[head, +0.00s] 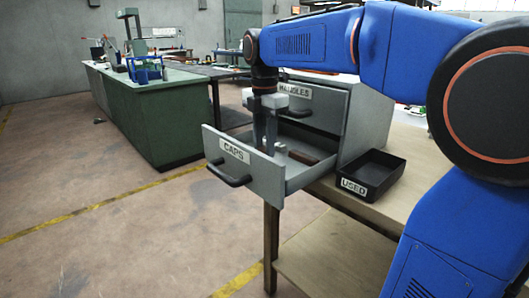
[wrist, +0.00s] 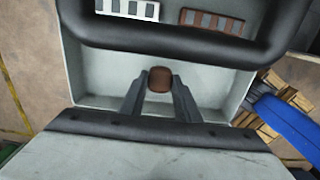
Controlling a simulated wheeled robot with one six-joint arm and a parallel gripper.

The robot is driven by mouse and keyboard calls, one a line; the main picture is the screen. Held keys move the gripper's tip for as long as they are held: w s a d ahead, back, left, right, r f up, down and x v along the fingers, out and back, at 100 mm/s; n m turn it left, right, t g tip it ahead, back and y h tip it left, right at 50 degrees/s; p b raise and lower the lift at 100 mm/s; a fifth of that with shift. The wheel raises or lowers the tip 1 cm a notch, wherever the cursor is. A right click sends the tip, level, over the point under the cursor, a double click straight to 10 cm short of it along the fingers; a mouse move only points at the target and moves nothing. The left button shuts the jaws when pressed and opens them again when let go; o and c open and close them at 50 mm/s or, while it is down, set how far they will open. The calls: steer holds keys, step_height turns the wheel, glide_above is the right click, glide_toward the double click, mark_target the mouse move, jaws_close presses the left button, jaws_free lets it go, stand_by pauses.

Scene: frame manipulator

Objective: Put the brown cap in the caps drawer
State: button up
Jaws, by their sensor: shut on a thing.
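The caps drawer (head: 228,170) is pulled open from the grey cabinet and carries a CAPS label and a black handle. My gripper (head: 270,148) points down into it, its fingertips inside the drawer walls. In the wrist view my gripper (wrist: 160,88) is shut on the brown cap (wrist: 160,78), a small rounded piece between the fingertips. The drawer floor (wrist: 110,70) shows beneath it. I cannot tell whether the cap touches the floor. The cap is not clearly visible in the head view.
A slotted brown piece (wrist: 212,21) and a slotted white piece (wrist: 128,9) lie in the drawer. The handles drawer (head: 318,105) is above. A black USED tray (head: 372,178) stands right of the open drawer on the wooden bench (head: 345,203). A green workbench (head: 160,115) stands farther back.

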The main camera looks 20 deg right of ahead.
mark_target(264, 148)
steer(key=shift+f, duration=1.2)
steer(key=shift+f, duration=0.1)
steer(key=o, duration=1)
step_height(264, 148, up, 12)
steer(key=shift+r, duration=0.1)
